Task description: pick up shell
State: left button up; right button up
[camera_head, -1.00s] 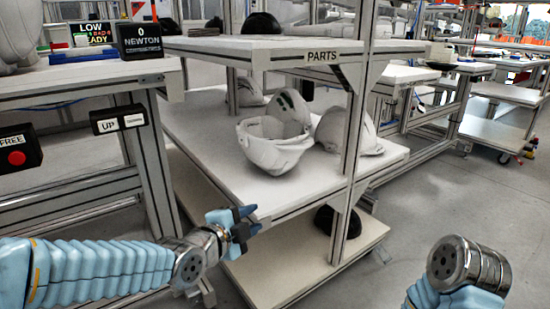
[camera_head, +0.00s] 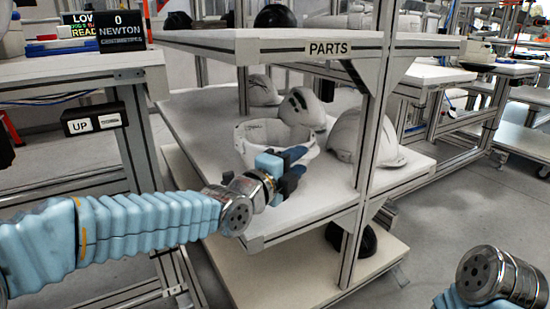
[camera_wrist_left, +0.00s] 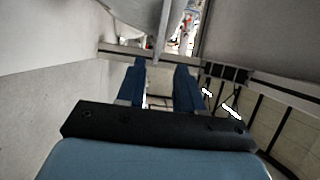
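A white helmet shell (camera_head: 258,134) sits open side up on the middle shelf (camera_head: 195,122) of the parts rack. In the head view my left gripper (camera_head: 296,168) is in front of it and covers its lower right part. Whether they touch cannot be told. The two blue fingers stand apart in the left wrist view (camera_wrist_left: 163,85), with nothing seen between them. Other white shells stand behind (camera_head: 302,108), at the back left (camera_head: 262,92) and to the right (camera_head: 385,145). My right gripper is out of view; only part of that arm shows at the lower right.
An upper shelf with a PARTS label (camera_head: 328,48) overhangs the shells. An upright rack post (camera_head: 372,150) stands right of my left gripper. A black helmet (camera_head: 352,238) is on the lowest shelf. A workbench (camera_head: 70,80) stands at the left.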

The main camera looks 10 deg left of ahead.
aim_at(316, 150)
pick_arm(q)
jog(key=shift+w+a+f+x, duration=0.1)
jog(key=shift+a+f+x, duration=0.05)
jog(key=shift+x, duration=0.9)
jog(key=shift+w+a+f+x, duration=0.1)
jog(key=shift+x, duration=0.95)
jog(key=shift+w+a+f+x, duration=0.1)
jog(key=shift+a+f+x, duration=0.05)
jog(key=shift+x, duration=0.9)
jog(key=shift+s, duration=0.1)
grip_shut()
